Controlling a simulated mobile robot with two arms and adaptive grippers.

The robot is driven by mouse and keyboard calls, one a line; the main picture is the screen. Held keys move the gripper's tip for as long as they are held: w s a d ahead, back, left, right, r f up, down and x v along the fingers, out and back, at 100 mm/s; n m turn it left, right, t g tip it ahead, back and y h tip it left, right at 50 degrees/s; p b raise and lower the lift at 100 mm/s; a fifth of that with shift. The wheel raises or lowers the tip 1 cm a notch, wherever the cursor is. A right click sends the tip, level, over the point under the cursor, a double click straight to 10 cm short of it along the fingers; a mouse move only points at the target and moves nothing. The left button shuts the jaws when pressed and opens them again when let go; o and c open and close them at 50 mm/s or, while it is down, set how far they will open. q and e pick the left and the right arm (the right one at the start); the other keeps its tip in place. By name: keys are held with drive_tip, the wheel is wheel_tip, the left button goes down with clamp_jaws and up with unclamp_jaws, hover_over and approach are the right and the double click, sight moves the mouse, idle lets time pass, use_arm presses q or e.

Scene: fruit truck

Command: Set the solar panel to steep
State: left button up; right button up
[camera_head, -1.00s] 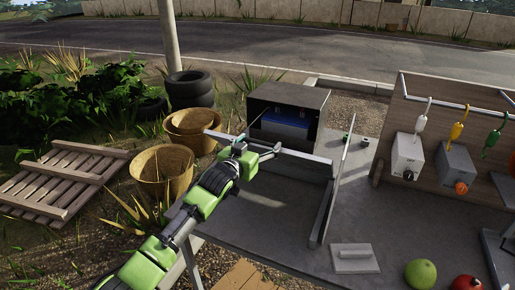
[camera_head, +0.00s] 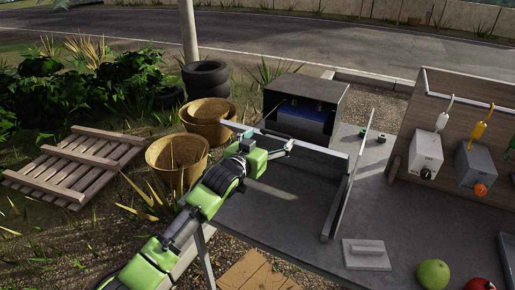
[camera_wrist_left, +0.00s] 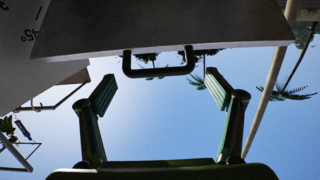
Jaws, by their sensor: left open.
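The solar panel shows in the head view as a pale, thin edge (camera_head: 322,150) running from beside the baskets to an upright side plate (camera_head: 345,195). In the left wrist view its grey body (camera_wrist_left: 190,32) fills the top, with a black handle (camera_wrist_left: 158,70) on its edge. A 45° mark shows on a grey plate at upper left there. My left gripper (camera_head: 285,146) is at the panel's edge. Its fingers (camera_wrist_left: 160,92) are spread with the handle ahead between their tips, and I see no grip on it. The panel's face is hidden. My right gripper is out of view.
A dark box (camera_head: 306,105) stands behind the panel's edge. A grey block with a handle (camera_head: 366,254), a green fruit (camera_head: 433,274) and two switch boxes (camera_head: 425,155) are to the right. Baskets (camera_head: 178,158) and a wooden pallet (camera_head: 75,165) lie on the left.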

use_arm(q)
drive_tip(key=v, duration=0.8)
drive_tip(key=shift+w+a, duration=0.1)
drive_tip(key=s+a+f+n+g+y+b, duration=0.1)
drive_tip(key=s+a+f+g, duration=0.2)
drive_tip(key=f, duration=1)
drive_tip(key=s+a+f+n+y+b, duration=0.15)
drive_tip(key=a+f, duration=0.25)
drive_tip(key=f, duration=0.8)
drive_tip(key=s+a+f+g+y, duration=0.2)
drive_tip(key=s+a+f, duration=0.15)
drive_tip(key=f, duration=0.95)
drive_tip(key=s+a+f+g+y+b, duration=0.1)
drive_tip(key=s+a+f+g, duration=0.15)
drive_tip(key=s+f, duration=0.65)
drive_tip(key=s+a+f+g, duration=0.1)
drive_tip(key=s+a+f, duration=0.2)
drive_tip(key=s+f, duration=0.55)
drive_tip(key=s+a+f+g, duration=0.1)
drive_tip(key=s+f, duration=0.5)
drive_tip(key=s, duration=0.6)
drive_tip(key=s+a+f+g+y+b, duration=0.1)
drive_tip(key=s+f, duration=0.5)
drive_tip(key=s, duration=0.6)
drive_tip(key=s+a+f+g, duration=0.3)
drive_tip(key=s+f, duration=0.3)
drive_tip(key=s, duration=0.6)
drive_tip(key=shift+a+y+b, duration=0.2)
drive_tip(key=shift+y+b, duration=0.15)
